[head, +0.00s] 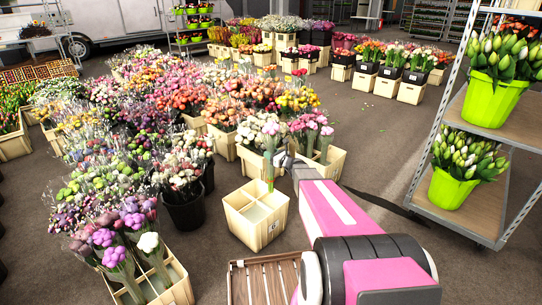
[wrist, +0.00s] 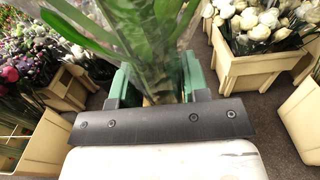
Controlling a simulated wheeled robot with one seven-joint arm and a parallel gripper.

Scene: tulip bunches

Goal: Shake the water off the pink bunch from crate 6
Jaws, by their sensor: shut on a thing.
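My gripper (head: 281,160) is shut on a flower bunch (head: 270,143) in the head view. The bunch is upright, with pale pink heads at the top and green stems below. It is above the back part of an open wooden crate (head: 238,222), which holds no other flowers. The lower stem ends are at or just above the crate's back rim; I cannot tell exactly. In the wrist view, green leaves and stems in clear wrap (wrist: 150,35) stand between the green jaws (wrist: 157,85). The heads are out of that view. The crate's number is too small to read.
A crate with pink flowers (head: 330,160) stands close behind right. A black bucket (head: 184,212) of flowers is left, and a crate with purple and white flowers (head: 178,285) front left. A trolley (head: 480,238) with lime pots is right.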

